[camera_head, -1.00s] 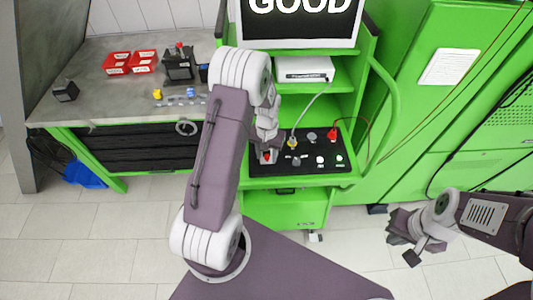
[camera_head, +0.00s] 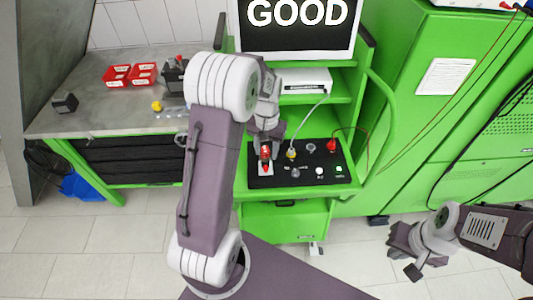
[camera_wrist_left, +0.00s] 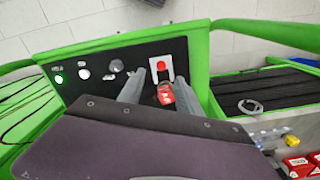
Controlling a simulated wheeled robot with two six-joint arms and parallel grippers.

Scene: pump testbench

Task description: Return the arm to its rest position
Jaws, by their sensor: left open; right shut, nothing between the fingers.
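My left arm crosses the middle of the head view, with its gripper (camera_head: 267,140) above the left part of the black control panel (camera_head: 305,181). In the left wrist view this gripper (camera_wrist_left: 157,88) is open. A red part (camera_wrist_left: 165,94) shows between its fingers, and a red button (camera_wrist_left: 160,65) on a white plate lies just past it. The red part also shows below the gripper in the head view (camera_head: 265,152); I cannot tell whether the fingers touch it. My right gripper (camera_head: 403,241) is shut and empty, above the floor at the lower right.
A monitor (camera_head: 298,50) reading GOOD stands above the panel. A green light (camera_head: 339,169) glows on the panel's right side. The grey workbench (camera_head: 95,110) at left carries red bins (camera_head: 130,75). A green cabinet (camera_head: 420,120) stands at right. Open floor lies in front.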

